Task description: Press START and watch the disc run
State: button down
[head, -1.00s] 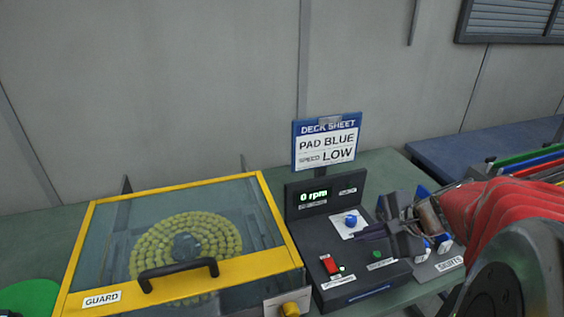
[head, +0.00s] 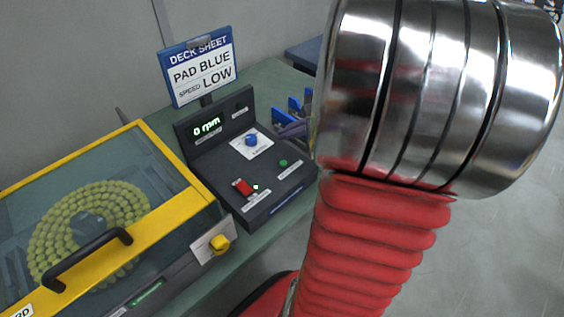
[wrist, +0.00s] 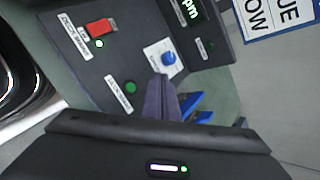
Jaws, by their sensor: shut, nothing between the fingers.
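The control box (head: 215,155) shows "0 rpm" on its display (head: 207,126). A small green button (head: 283,163) sits at its right front; it also shows in the wrist view (wrist: 130,87), its label too blurred to read. A blue knob (head: 252,140) sits on a white plate. The yellow-green studded disc (head: 88,222) lies under the closed yellow-framed guard (head: 170,160). My gripper (wrist: 161,82) is shut and empty, its tips beside the green button, apparently above the panel. In the head view my arm mostly hides it.
The deck sheet (head: 203,68) reads PAD BLUE, SPEED LOW and stands behind the control box. Blue-handled items (wrist: 195,108) stand close beyond my fingers. Open floor (head: 500,250) lies at right.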

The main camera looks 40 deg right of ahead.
aim_at(283, 163)
jog(key=shift+f, duration=4)
